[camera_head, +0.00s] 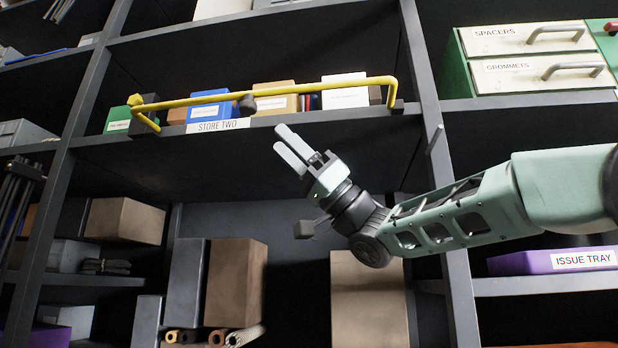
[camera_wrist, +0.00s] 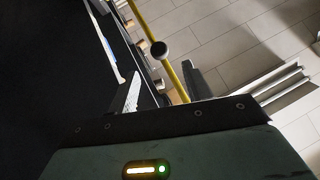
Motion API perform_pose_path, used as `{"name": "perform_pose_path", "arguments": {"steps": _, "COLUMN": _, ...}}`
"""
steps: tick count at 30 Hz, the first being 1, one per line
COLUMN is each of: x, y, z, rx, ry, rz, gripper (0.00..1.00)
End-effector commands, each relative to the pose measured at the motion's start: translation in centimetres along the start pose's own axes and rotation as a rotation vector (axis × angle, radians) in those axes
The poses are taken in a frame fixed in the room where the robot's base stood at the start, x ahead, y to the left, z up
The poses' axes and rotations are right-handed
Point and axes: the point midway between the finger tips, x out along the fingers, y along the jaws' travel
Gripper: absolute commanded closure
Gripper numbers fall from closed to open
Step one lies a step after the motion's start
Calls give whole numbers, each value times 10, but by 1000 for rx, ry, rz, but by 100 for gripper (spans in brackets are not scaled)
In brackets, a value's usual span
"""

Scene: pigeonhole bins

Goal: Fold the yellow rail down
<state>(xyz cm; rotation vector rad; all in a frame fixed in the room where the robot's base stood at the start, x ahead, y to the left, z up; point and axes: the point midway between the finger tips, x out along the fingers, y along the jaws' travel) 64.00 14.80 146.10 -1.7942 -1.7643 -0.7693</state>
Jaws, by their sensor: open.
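The yellow rail (camera_head: 300,89) runs across the front of the shelf labelled STORE TWO, above the shelf edge and in front of the boxes. Its ends bend back to dark mounts at the left and right. A dark round knob (camera_head: 247,105) sits near its middle, just below the bar. My gripper (camera_head: 281,138) is open and empty, below and a little to the right of the knob, apart from the rail. In the wrist view the rail (camera_wrist: 143,22) runs diagonally with the knob (camera_wrist: 160,49) on it, beyond the gripper's fingers (camera_wrist: 235,85).
Behind the rail stand a green box (camera_head: 118,118), a blue box (camera_head: 210,104), a tan box (camera_head: 274,98) and a white box (camera_head: 345,90). Uprights flank the bay. Drawers (camera_head: 525,55) and a purple issue tray (camera_head: 550,261) are at right.

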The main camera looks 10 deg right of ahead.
Motion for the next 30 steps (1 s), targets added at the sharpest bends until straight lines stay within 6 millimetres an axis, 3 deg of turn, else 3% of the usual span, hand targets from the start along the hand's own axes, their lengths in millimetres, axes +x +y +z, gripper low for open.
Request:
{"name": "perform_pose_path", "arguments": {"steps": 3, "x": -26, "y": 0, "z": 1, "rx": 0, "ry": 0, "rz": 2, "gripper": 50}}
{"name": "perform_pose_path", "arguments": {"steps": 9, "x": -48, "y": 0, "z": 0, "rx": 1, "ry": 1, "rz": -1, "gripper": 50}}
{"name": "perform_pose_path", "arguments": {"steps": 30, "x": -52, "y": 0, "z": 0, "rx": 1, "ry": 1, "rz": -2, "gripper": 50}}
